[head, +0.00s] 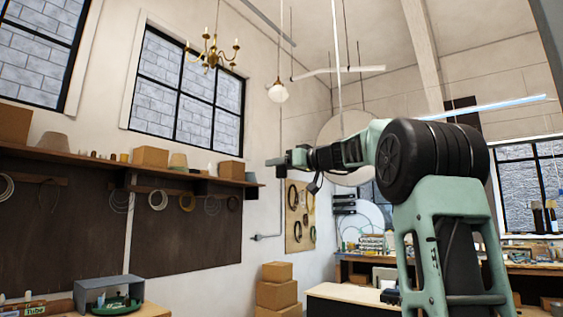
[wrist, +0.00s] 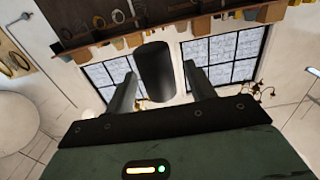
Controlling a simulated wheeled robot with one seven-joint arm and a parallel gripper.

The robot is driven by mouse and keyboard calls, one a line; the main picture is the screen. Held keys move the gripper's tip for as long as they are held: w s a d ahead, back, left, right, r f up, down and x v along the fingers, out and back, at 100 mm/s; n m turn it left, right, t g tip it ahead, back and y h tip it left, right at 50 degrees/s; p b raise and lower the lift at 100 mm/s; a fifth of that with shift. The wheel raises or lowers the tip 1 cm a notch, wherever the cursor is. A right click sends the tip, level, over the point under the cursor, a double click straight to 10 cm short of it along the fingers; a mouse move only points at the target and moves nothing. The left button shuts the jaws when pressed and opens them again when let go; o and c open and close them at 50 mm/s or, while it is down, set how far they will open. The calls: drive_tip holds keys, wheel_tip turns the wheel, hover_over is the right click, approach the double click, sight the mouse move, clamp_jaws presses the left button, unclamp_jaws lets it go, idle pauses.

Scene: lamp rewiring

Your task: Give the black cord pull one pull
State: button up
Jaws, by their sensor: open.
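The black cord pull (wrist: 155,78) shows in the wrist view as a thick dark cylinder between the two fingers of my gripper (wrist: 159,69). The fingers are apart, one on each side of it. The left finger looks close to it and a gap shows on the right; I cannot tell whether either finger touches. In the head view my gripper (head: 272,162) is at the end of the raised arm, pointing left, high in front of the pale wall. The cord pull cannot be made out clearly there, and its cord is not clear in either view.
A globe lamp (head: 278,92) and a brass chandelier (head: 211,52) hang above and left of my gripper. A long shelf (head: 150,170) with boxes and pots runs along the left wall. Stacked boxes (head: 277,290) stand below. The air around my gripper looks clear.

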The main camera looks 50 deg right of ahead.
drive_tip(key=c, duration=1)
drive_tip(key=shift+c, duration=0.2)
drive_tip(key=shift+f, duration=0.15)
drive_tip(key=shift+f+b, duration=0.35)
drive_tip(key=shift+b, duration=0.35)
drive_tip(key=shift+f+b, duration=0.95)
drive_tip(key=shift+b, duration=0.35)
drive_tip(key=shift+r, duration=0.25)
